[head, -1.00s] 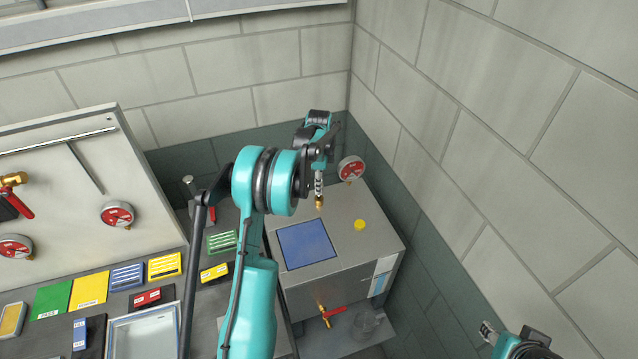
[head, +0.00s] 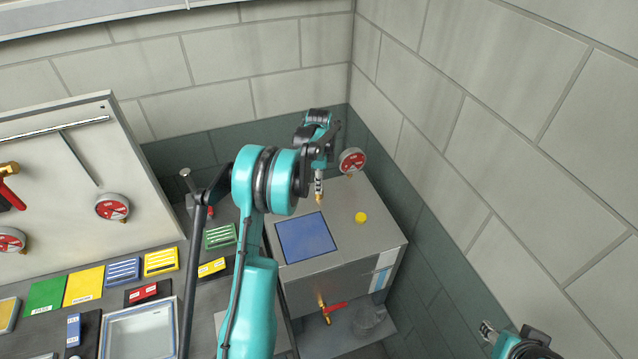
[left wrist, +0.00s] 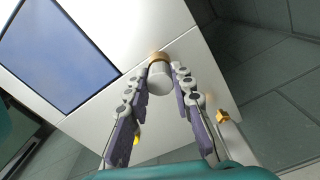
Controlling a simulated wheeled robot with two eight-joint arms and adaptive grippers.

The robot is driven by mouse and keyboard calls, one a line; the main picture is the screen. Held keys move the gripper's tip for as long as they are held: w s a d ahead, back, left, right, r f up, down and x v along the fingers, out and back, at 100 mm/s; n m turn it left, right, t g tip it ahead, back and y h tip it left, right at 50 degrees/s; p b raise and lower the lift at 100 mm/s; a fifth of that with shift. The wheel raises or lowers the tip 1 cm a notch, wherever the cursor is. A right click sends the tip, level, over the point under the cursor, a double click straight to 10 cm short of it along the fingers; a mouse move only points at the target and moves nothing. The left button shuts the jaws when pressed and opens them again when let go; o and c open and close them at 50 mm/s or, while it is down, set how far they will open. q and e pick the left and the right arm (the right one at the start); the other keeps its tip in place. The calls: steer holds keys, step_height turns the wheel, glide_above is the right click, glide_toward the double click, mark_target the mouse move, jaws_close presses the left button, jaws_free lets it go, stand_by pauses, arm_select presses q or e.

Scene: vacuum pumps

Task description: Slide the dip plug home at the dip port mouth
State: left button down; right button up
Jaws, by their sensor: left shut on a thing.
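My left gripper (head: 319,172) is shut on the dip plug, with its fingers pointing down over the grey pump box (head: 345,257). In the left wrist view the plug (left wrist: 159,76) is a pale grey cylinder between the two fingertips (left wrist: 160,82), with a brass ring at its far end. In the head view a brass tip (head: 319,198) shows below the fingers, behind the blue panel. I cannot make out the dip port mouth, or whether the brass touches the box. My right gripper (head: 488,331) is at the lower right, apart from the box; its jaws are unclear.
On the box top are a blue panel (head: 306,238) and a yellow cap (head: 361,218); a red gauge (head: 352,161) stands behind. A red-handled brass valve (head: 331,311) projects in front, beside a clear beaker (head: 371,322). Walls close off the back and right. Coloured trays crowd the left bench.

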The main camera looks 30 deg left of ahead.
arm_select(q)
steer(key=shift+f, duration=0.3)
stand_by(0.5)
steer(key=c, duration=1.2)
jaws_free()
steer(key=shift+r, duration=0.1)
step_height(320, 180, up, 12)
steer(key=shift+f, duration=0.1)
